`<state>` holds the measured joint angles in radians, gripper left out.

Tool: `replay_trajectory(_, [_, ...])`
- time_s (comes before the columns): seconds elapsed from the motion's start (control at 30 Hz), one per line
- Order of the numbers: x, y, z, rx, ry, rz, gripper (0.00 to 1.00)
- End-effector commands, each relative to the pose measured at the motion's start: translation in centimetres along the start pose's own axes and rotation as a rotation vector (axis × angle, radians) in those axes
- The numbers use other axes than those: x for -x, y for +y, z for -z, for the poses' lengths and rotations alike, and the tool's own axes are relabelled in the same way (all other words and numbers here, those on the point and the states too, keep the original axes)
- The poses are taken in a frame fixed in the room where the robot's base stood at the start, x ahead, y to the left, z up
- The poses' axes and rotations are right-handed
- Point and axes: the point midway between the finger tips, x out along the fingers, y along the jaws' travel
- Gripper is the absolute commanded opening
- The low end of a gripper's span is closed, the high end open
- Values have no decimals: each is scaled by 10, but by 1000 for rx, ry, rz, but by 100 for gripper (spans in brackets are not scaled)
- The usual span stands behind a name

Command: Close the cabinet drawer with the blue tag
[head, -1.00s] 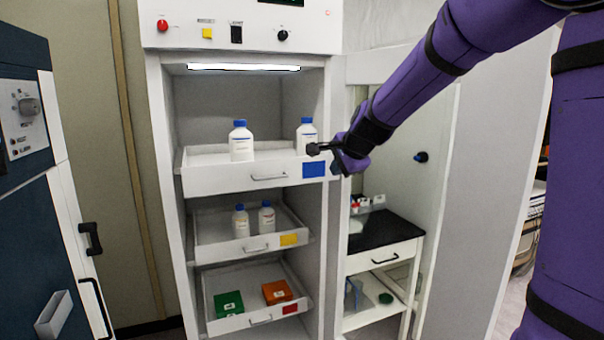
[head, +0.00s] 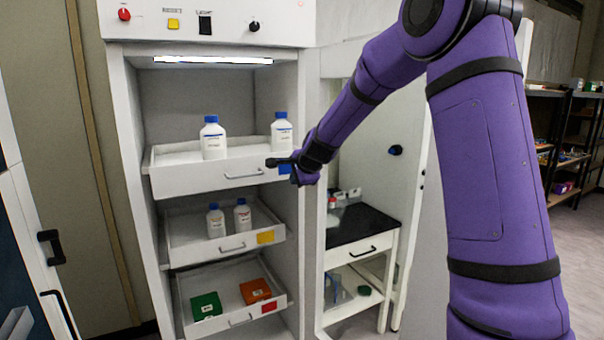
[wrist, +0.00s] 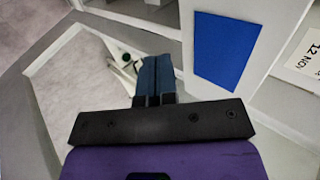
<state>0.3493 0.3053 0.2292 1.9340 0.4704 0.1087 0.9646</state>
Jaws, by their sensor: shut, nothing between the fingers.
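The drawer with the blue tag (head: 206,179) is the top of three pulled-out drawers in the white cabinet. Its blue tag (head: 285,169) is partly hidden behind my gripper in the head view. The tag shows in full in the wrist view (wrist: 226,48). Two white bottles with blue caps, one at the middle (head: 213,141) and one at the right (head: 281,133), stand in this drawer. My gripper (head: 271,162) is shut and empty, in front of the drawer's right end near the tag. Contact with the drawer front cannot be told.
The drawer with the yellow tag (head: 188,251) holds two small bottles. The drawer with the red tag (head: 216,322) holds a green box (head: 206,305) and an orange box (head: 255,291). The open cabinet door (head: 408,170) stands at the right. A black-topped side table (head: 352,228) is behind.

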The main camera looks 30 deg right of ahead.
Motion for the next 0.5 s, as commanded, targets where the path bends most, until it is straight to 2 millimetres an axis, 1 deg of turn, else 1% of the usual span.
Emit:
replay_trajectory(0.03, [-5, -6, -2, 3, -1, 3, 0])
replay_trajectory(0.23, [-19, -19, 0, 1, 0, 2, 0])
replay_trajectory(0.5, [-23, -24, 0, 1, 1, 2, 0])
